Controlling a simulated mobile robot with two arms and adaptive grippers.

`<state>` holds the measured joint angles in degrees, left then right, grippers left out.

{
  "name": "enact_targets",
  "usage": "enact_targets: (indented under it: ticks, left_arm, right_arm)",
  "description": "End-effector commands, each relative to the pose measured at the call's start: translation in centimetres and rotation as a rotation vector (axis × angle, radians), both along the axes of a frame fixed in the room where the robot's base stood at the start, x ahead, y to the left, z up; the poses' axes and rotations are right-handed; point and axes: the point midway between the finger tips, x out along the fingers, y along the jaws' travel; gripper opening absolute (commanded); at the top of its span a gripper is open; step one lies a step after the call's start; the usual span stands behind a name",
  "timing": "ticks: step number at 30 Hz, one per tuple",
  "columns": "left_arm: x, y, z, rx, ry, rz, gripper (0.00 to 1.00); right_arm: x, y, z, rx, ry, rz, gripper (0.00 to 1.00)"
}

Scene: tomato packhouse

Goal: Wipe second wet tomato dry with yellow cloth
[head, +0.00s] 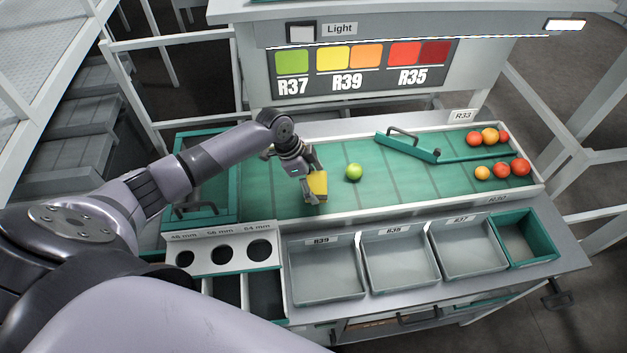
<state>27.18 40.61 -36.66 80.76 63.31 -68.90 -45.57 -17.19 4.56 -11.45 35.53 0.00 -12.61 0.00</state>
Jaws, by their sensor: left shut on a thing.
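My left gripper (312,188) is shut on the yellow cloth (318,184) and holds it low over the green belt (265,190), left of a green tomato. I cannot tell whether the cloth touches the belt. The green tomato (353,172) stands alone on the belt, a short gap to the right of the cloth. Orange and red tomatoes sit in two groups at the right end, a far one (489,135) and a near one (500,171). I cannot tell from here which tomatoes are wet. My right gripper is not in view.
A green diverter bar (408,148) with a handle lies across the belt between the green tomato and the far group. Grey trays (325,297) and a green crate (553,256) line the front. A sizing plate with round holes (205,267) is at front left.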

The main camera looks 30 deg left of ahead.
Motion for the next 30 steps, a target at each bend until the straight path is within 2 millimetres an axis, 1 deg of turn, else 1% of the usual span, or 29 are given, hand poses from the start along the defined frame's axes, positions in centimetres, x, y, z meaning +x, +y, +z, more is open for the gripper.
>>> enact_targets:
  ticks: [1,3,10,11,22,30]
  left_arm:
    - [-0.3,0.4,-0.9,0.012,0.014,0.002,0.44]
    - [0.1,0.6,-1.0,0.012,0.015,0.002,0.44]
    - [1.1,1.2,-0.9,0.010,0.015,0.001,0.44]
    - [1.2,1.2,-0.9,0.011,0.014,0.002,0.39]
    - [3.0,2.0,-0.8,0.009,0.009,0.002,0.39]
    - [3.5,2.2,-0.5,0.006,0.007,0.001,0.39]
  right_arm:
    - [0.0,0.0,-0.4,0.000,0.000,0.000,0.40]
    - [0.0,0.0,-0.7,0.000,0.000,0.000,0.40]
    - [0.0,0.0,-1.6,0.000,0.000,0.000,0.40]
    - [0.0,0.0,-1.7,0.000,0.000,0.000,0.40]
    - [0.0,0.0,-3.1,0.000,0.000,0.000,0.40]
    - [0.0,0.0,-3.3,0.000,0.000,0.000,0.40]
